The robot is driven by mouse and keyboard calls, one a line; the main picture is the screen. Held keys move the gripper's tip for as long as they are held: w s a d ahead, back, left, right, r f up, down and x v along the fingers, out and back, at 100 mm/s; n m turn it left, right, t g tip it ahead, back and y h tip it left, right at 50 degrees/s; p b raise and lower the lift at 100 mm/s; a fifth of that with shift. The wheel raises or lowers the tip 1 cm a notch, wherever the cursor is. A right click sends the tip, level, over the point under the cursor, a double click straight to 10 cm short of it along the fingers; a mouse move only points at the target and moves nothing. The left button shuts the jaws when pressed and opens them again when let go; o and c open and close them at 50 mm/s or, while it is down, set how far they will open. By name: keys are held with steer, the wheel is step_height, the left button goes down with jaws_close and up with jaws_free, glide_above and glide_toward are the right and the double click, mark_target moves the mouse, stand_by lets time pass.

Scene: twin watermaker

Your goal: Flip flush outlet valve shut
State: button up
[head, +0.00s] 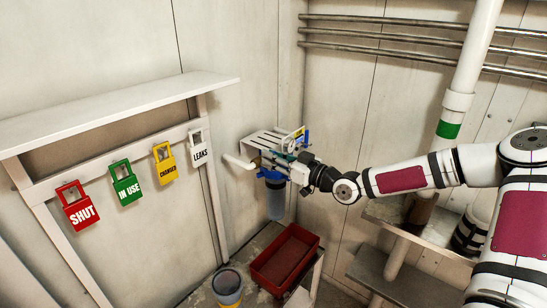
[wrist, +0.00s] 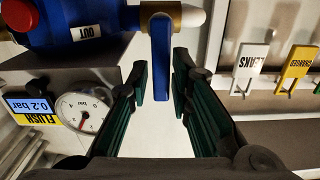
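The flush outlet valve shows in the wrist view as a blue lever (wrist: 161,60) on a brass body (wrist: 188,15), at top centre beside the OUT label (wrist: 86,32). The lever points down the picture, toward my palm. My gripper (wrist: 160,75) is open, with one green-padded finger on each side of the lever and a visible gap on both sides. In the head view my gripper (head: 292,168) is at the filter unit by the corner and hides much of the valve. A white outlet pipe (head: 238,161) sticks out to the left there.
A gauge (wrist: 82,112), a 0.2 bar display (wrist: 30,106) and a yellow FLUSH label sit left of the fingers. A blue filter housing (head: 275,200) hangs below the bracket. Coloured tags hang on the left rack (head: 110,163). A red tray (head: 285,258) and a bucket (head: 227,285) stand below.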

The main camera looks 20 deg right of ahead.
steer(key=v, duration=1.2)
steer(key=shift+f, duration=0.1)
steer(key=s+f+g+h, duration=0.4)
steer(key=f+g+h, duration=0.3)
steer(key=h, duration=0.1)
steer(key=s+r+m+g+h, duration=0.2)
steer(key=s+r+m+h, duration=0.3)
steer(key=s+r, duration=0.7)
steer(key=s+a+r+m+y, duration=0.1)
steer(key=s+a+r, duration=0.2)
steer(key=s, duration=0.3)
steer(key=s+a+r+m+y, duration=0.1)
steer(key=s+a+r, duration=0.3)
steer(key=s+r, duration=0.2)
steer(key=shift+s+a, duration=0.25)
steer(key=shift+s, duration=0.5)
